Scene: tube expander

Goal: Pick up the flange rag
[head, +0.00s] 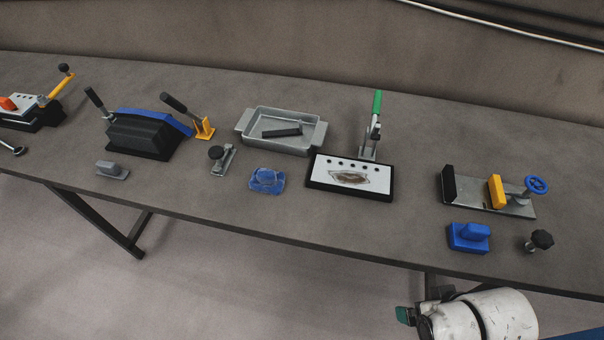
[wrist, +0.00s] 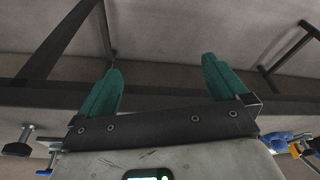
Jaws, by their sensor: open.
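A crumpled blue, cloth-like piece (head: 267,181) lies on the bench near its front edge, in the middle of the head view; it looks like the flange rag. My gripper (head: 405,316) is at the lower right of the head view, in front of the bench edge and well apart from the blue piece. In the wrist view my gripper (wrist: 162,82) shows two green fingers spread wide with nothing between them. The rag is not clear there.
The bench (head: 200,205) carries a metal tray (head: 248,123) behind the blue piece, a small grey clamp (head: 222,160) to its left and a green-handled lever (head: 376,105) behind the plate. A blue block (head: 468,238) and black knob (head: 540,240) stand near my arm.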

